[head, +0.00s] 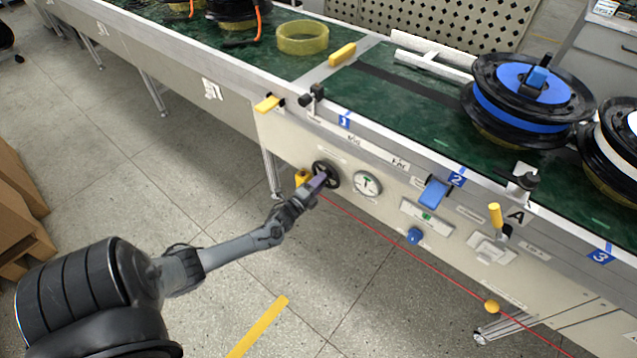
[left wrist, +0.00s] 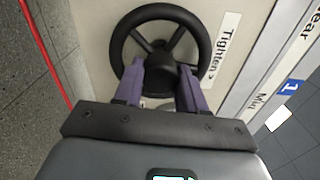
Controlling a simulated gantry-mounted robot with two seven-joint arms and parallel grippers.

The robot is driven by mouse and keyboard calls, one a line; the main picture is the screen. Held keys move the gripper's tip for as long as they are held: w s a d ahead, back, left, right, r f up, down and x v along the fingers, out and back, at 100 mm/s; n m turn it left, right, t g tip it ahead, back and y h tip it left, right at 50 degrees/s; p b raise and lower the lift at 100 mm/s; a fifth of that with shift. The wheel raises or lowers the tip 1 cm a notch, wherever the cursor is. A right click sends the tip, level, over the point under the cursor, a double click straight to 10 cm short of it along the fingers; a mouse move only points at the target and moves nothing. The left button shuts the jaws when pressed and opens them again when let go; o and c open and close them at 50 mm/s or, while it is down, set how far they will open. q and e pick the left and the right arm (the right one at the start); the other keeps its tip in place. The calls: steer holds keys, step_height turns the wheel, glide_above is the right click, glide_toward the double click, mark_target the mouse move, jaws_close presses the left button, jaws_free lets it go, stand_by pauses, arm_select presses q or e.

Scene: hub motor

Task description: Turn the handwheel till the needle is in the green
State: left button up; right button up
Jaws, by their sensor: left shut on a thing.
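The black handwheel (head: 326,174) is on the front panel of the conveyor bench. In the left wrist view the handwheel (left wrist: 160,32) shows its rim and spokes, next to a "Tighten" label (left wrist: 228,45). My left gripper (head: 322,180) reaches the wheel; in the left wrist view its purple fingers (left wrist: 160,80) stand either side of the wheel's hub and are shut on it. The round gauge (head: 367,184) is just right of the wheel. It has a white face with a green part; the needle is too small to read surely. My right gripper is not in view.
A blue lever (head: 434,193), a blue knob (head: 414,236) and a yellow-handled lever (head: 495,215) sit along the panel to the right. A red cord (head: 400,247) runs below them. The floor in front is mostly clear.

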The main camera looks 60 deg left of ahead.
arm_select(q)
steer(key=shift+w+r, duration=0.1)
steer(key=shift+r, duration=0.1)
steer(key=o, duration=0.8)
steer(key=shift+d, duration=0.1)
steer(key=shift+o, duration=1.2)
steer(key=shift+f, duration=0.15)
steer(key=p+v, duration=0.4)
steer(key=v, duration=0.7)
